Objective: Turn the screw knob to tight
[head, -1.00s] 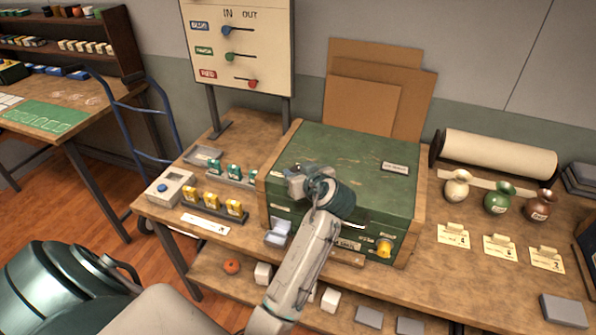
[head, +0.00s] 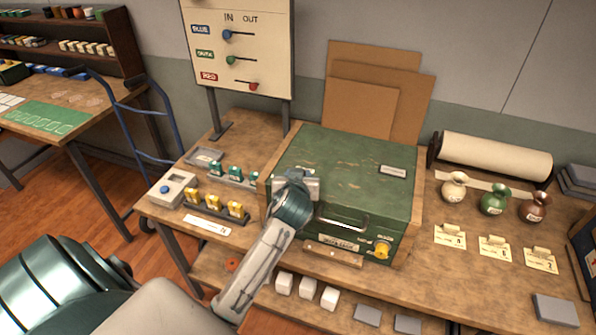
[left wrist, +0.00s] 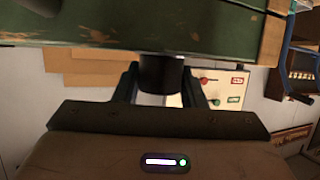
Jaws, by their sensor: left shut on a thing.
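A green chest (head: 345,165) with a front handle (head: 342,218) stands on the workbench. A yellow knob (head: 382,249) sits at the lower right of its front, with small labels I cannot read beside it. My left gripper (left wrist: 160,88) is at the chest's front left, apart from the yellow knob. In the left wrist view its fingers are on both sides of a dark cylindrical knob (left wrist: 158,72) at the green chest, shut on it. In the head view my wrist hides this dark knob and the chest's left front. My right gripper is not in view.
An IN/OUT board (head: 240,45) stands behind. Yellow blocks (head: 214,203) and a grey box with a blue button (head: 174,188) are at the left. Vases (head: 493,199) and cards (head: 494,246) are at the right. White cubes (head: 307,288) sit on the lower shelf.

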